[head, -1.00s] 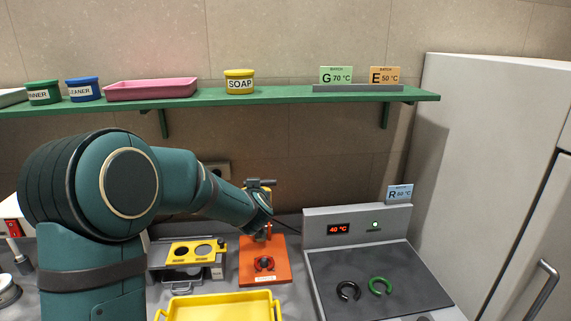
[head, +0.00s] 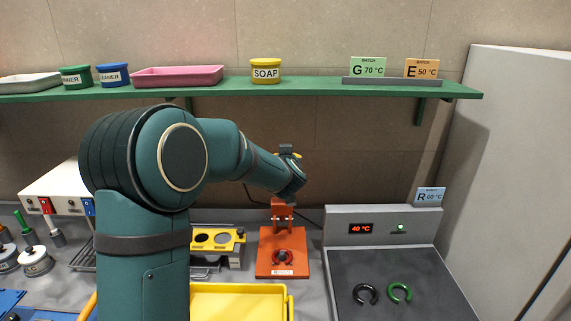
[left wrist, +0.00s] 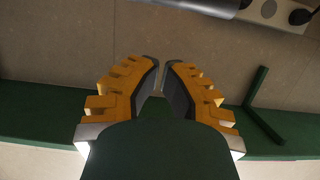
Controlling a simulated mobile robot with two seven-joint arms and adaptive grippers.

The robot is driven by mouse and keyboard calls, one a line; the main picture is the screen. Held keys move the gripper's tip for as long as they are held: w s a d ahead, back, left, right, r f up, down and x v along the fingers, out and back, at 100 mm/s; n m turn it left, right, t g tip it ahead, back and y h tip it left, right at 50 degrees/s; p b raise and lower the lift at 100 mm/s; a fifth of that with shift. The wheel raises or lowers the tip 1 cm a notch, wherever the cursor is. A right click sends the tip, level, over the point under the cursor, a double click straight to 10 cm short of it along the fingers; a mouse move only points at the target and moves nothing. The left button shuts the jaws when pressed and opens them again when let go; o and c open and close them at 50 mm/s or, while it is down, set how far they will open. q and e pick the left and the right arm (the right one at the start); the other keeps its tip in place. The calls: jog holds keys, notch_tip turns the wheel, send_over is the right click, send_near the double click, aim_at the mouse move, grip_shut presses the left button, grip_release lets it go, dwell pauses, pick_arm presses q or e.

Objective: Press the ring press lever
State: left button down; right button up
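The orange-red ring press (head: 283,262) stands on the counter in the head view, with a dark ring (head: 283,257) on its base and an upright at the back. I cannot make out its lever clearly; my gripper and wrist cover the area above the upright. My left gripper (head: 287,152) is above and behind the press, pointing away toward the wall. In the left wrist view its yellow-backed fingers (left wrist: 161,70) have a narrow gap between the tips, with only wall seen through it. Contact with the press cannot be told. My right gripper is out of view.
A green shelf (head: 330,87) with tubs and trays runs above, close over the gripper. A yellow tray (head: 240,288) lies in front, a yellow-topped holder (head: 217,238) stands left of the press. A heater plate (head: 430,285) with black and green rings stands right.

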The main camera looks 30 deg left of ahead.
pick_arm(q)
jog(key=shift+w+a+f, duration=0.4)
jog(key=shift+w+f, duration=0.25)
jog(key=shift+f, duration=0.1)
jog(key=shift+w+a+f, duration=0.4)
jog(key=shift+w+f, duration=0.3)
jog(key=shift+f, duration=0.05)
jog(key=shift+w+a+f, duration=0.4)
jog(key=shift+w+f, duration=0.25)
jog(key=shift+f, duration=0.1)
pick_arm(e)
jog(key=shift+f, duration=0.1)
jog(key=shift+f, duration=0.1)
